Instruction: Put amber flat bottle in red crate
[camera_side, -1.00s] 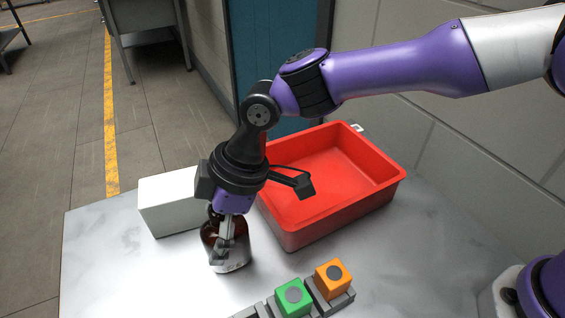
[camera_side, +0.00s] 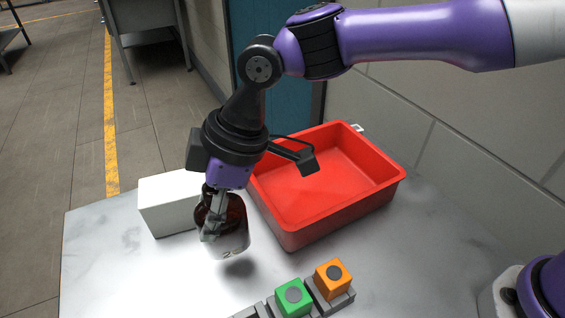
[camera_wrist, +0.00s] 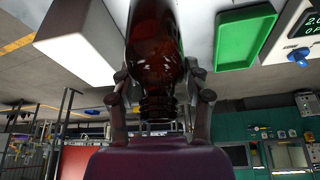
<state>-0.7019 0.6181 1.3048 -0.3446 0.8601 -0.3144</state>
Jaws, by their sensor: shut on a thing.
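The amber flat bottle (camera_side: 235,222) is brown glass with a pale label low on its side. My gripper (camera_side: 214,216) is shut on it from above and holds it a little above the table, with a shadow beneath it. In the wrist view the bottle (camera_wrist: 155,45) shows its neck between the two fingers of my gripper (camera_wrist: 160,100). The red crate (camera_side: 298,234) stands to the right of the bottle and looks empty where its inside shows.
A white box (camera_side: 165,205) stands just left of the bottle. A green cube (camera_side: 293,297) and an orange cube (camera_side: 332,279) sit in grey holders at the front. A green tray (camera_wrist: 240,38) shows in the wrist view. The table's left front is clear.

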